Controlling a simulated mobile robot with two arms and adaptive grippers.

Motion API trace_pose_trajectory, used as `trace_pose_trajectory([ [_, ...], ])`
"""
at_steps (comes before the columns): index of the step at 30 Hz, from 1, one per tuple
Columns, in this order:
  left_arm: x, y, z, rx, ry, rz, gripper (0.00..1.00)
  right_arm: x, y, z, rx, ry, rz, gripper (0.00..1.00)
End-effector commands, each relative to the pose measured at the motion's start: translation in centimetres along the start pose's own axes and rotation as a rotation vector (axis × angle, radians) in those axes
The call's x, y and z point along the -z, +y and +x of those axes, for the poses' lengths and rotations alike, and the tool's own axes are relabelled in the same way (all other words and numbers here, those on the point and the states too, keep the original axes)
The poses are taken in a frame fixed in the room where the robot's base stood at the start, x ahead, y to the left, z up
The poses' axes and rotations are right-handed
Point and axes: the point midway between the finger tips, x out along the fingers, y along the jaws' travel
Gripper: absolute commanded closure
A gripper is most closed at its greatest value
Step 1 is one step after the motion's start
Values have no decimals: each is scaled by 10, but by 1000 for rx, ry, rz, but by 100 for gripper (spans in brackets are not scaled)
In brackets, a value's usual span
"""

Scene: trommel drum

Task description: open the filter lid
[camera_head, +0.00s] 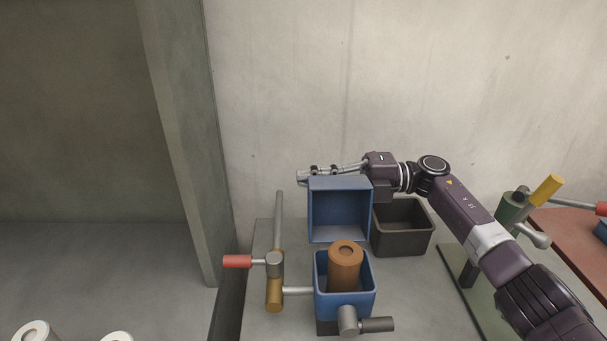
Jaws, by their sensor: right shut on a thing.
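The blue filter lid (345,234) stands upright behind the blue filter housing (345,306), its hollow inside facing me. Its lower edge is close to the housing's back rim; I cannot tell if they touch. The housing is open at the top, and a brown cylindrical filter cartridge (345,273) with a round hole in its top stands in it. My right gripper (306,177) reaches in from the right along the lid's top edge and is shut on the lid. Its fingers partly hide that edge. My left gripper is out of view.
A dark empty bin (411,248) stands right of the lid. A red-handled valve (238,261) on brass and grey pipes is left of the housing. A grey-handled valve (377,325) sits in front. A yellow-handled green fitting (546,190) stands right. Pale cylinders (33,333) are at lower left.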

Motion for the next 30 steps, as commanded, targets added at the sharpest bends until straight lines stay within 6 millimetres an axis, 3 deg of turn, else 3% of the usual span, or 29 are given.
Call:
trace_pose_trajectory([
  [14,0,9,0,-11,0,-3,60,1,-6,-4,7,-1,14,100],
  [15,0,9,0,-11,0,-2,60,1,-6,-4,7,-1,14,89],
  [20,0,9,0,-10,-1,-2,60,1,-5,-3,5,0,13,73],
  [30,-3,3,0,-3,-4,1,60,1,2,-2,2,1,11,73],
])
